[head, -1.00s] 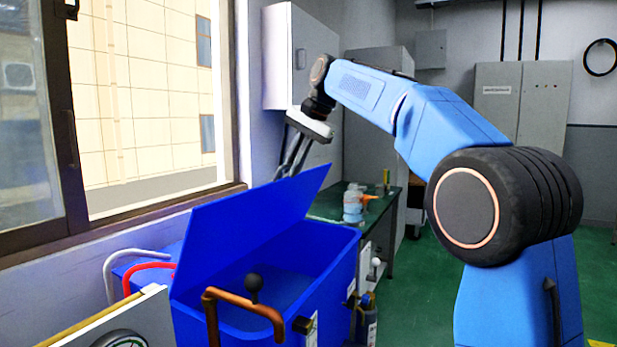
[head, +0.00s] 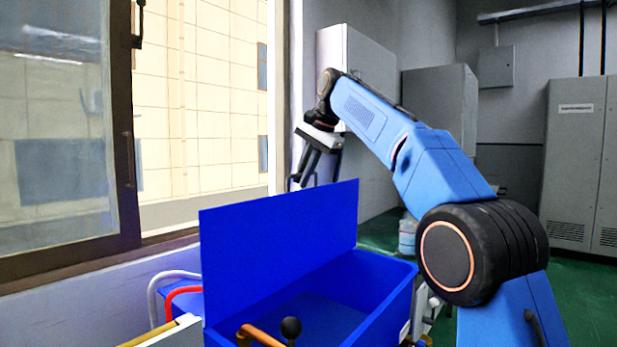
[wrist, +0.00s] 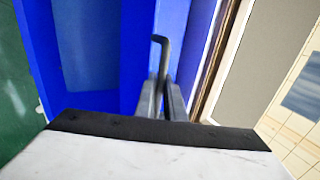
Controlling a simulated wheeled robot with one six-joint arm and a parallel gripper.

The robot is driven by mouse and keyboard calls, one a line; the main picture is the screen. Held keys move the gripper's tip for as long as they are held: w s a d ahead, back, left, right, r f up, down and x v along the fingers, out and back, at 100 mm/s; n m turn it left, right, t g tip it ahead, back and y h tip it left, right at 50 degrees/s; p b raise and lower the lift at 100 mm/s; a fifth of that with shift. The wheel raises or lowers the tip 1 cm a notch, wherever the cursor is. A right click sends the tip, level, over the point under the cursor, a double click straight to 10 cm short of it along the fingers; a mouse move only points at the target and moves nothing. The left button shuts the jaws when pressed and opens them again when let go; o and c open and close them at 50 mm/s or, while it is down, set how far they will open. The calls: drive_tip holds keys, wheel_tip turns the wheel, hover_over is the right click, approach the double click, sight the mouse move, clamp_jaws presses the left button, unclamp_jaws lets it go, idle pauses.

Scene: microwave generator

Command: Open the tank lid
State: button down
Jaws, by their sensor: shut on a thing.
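The blue tank (head: 392,312) stands open in the lower middle of the head view, its inside visible. Its flat blue lid (head: 280,245) stands raised, close to upright, along the window side. My gripper (head: 303,183) is at the lid's top edge, its fingers pointing down and partly hidden behind the lid. The exact contact is hard to see.
A window with a dark frame (head: 125,150) is on the left, close behind the lid. A brown handle (head: 258,335) and a black knob (head: 291,327) stand in front of the tank. White and red pipes (head: 180,293) are at its left. Grey cabinets (head: 570,160) stand at the back right.

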drive_tip(key=c, duration=1.8)
unclamp_jaws()
drive_tip(key=shift+c, duration=0.2)
drive_tip(key=shift+r, duration=0.1)
drive_tip(key=v, duration=0.7)
drive_tip(key=shift+s+r, duration=0.1)
drive_tip(key=shift+r, duration=0.05)
drive_tip(key=shift+d, duration=0.15)
